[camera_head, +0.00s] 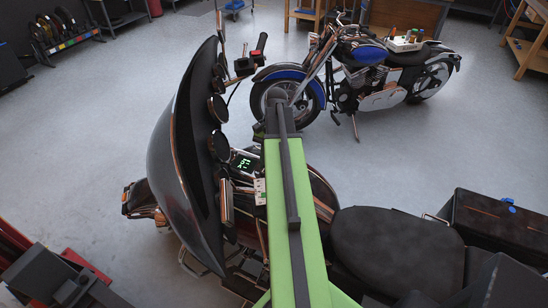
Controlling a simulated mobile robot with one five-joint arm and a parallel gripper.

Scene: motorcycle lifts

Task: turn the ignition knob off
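A dark touring motorcycle (185,150) with a large fairing stands below and left of my arm. Its dash has a small screen with lit green marks (242,163) and several round gauges (218,107). A handlebar grip with a red switch block (255,56) shows above the gauges. I cannot make out the ignition knob; my green arm covers part of the dash and tank. My arm reaches from the bottom edge up over the bike, and my gripper cannot be seen in this view.
A blue motorcycle (370,54) stands behind, with a tray of small items (405,42) on it. The dark seat (397,250) and a black case (495,225) lie right of my arm. Red lift parts (85,265) are at lower left. Grey floor is open at left and right.

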